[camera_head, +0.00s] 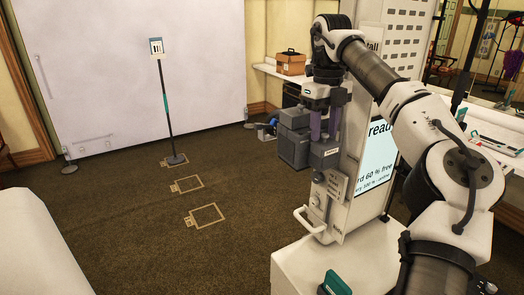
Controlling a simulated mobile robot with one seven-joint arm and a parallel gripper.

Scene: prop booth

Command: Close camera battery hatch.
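My arm reaches in from the lower right, bends over at the top and points down. My gripper (318,104) is at its end, beside a tall white unit; its fingers are not clear enough to show whether they are open or shut. Dark grey boxy parts (294,138) sit just below and left of it. They may belong to a camera, but I cannot tell, nor whether the gripper touches them. The white unit (362,150) carries a lit screen (376,166), small labels and a white handle (309,220). I cannot make out a battery hatch or its state.
A white counter (278,70) with a brown box (291,62) runs along the back wall. A stand with a card (164,100) is before the white backdrop (120,60). Taped outlines (207,216) mark the open carpet at left. A white surface (370,262) lies below the unit.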

